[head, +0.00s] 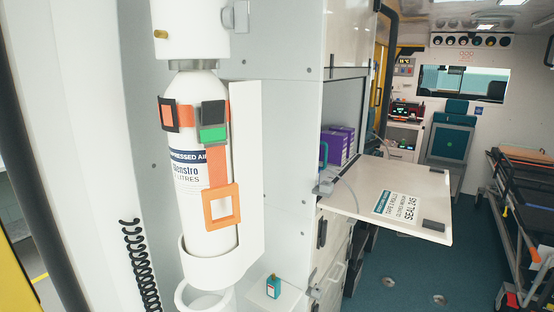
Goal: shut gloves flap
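A white flap (402,196) is open in the head view, right of the middle. It sticks out roughly level from the lower edge of a cabinet compartment (346,98). A label (397,205) on it reads "SEAL 245" in its largest line; the smaller lines are hard to read. A dark patch (433,226) sits near its outer corner. Purple boxes (338,145) stand inside the compartment; I cannot tell what they hold. A thin cord or cable (351,194) runs by the flap's inner edge. My gripper is not in view.
A strapped white air cylinder (200,150) in a white holder fills the left foreground. A small teal bottle (273,287) stands on a ledge below. A stretcher (515,190) is at the right. The teal floor (420,265) beneath the flap looks mostly clear.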

